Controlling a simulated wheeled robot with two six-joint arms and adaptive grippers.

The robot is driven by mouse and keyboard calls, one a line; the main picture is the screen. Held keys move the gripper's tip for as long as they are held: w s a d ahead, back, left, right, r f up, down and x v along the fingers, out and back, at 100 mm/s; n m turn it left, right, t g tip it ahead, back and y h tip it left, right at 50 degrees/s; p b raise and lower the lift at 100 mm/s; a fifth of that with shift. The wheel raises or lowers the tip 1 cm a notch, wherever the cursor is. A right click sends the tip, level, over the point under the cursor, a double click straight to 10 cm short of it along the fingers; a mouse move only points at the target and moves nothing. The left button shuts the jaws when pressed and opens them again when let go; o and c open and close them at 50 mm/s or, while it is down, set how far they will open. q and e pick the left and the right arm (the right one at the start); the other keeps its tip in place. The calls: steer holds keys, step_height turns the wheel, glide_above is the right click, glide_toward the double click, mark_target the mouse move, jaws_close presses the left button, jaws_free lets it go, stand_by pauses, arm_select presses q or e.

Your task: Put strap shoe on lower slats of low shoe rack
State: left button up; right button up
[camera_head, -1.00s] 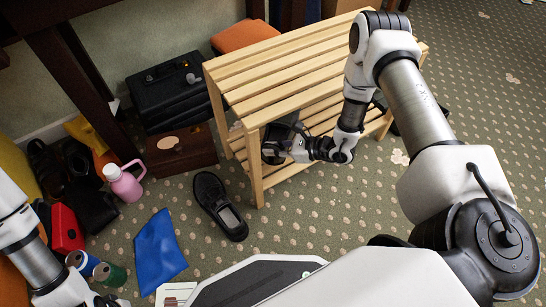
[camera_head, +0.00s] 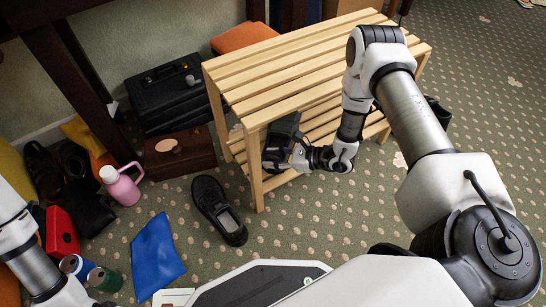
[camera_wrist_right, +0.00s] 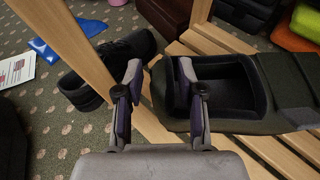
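A dark grey-green shoe with a wide opening (camera_wrist_right: 275,92) rests on the lower slats of the wooden shoe rack (camera_wrist_right: 228,38); I take it to be the strap shoe. It also shows under the rack top in the head view (camera_head: 286,128). My right gripper (camera_wrist_right: 160,85) is at its heel end with its fingers spread apart. The heel edge lies between the fingers, and the right finger overlaps the shoe opening. Whether either finger touches it is unclear. The rack (camera_head: 290,62) stands upright. My left arm enters at the head view's left, its fingertips out of sight.
A black shoe (camera_head: 219,208) lies on the carpet beside the rack's near leg. A pink jug (camera_head: 122,185), blue folder (camera_head: 157,255), cans (camera_head: 104,278) and brown box (camera_head: 180,152) crowd the left. Carpet right of the rack is mostly clear.

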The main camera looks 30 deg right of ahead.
steer(key=p+v, duration=0.5)
steer(key=v, duration=0.6)
steer(key=s+a+f+n+g, duration=0.2)
steer(key=s+a+n+g, duration=0.65)
steer(key=s, duration=0.65)
steer(key=s+d+n+g+h, duration=0.3)
steer(key=s+n+g+h, duration=0.45)
steer(key=s+n, duration=0.2)
steer(key=w+a+n+t+h, duration=0.1)
steer(key=w+n+t+h, duration=0.1)
steer(key=w+n+t, duration=0.4)
steer(key=shift+a+r+n+t, duration=0.35)
steer(key=shift+r+n, duration=0.1)
steer(key=shift+n, duration=0.65)
steer(key=shift+w, duration=0.1)
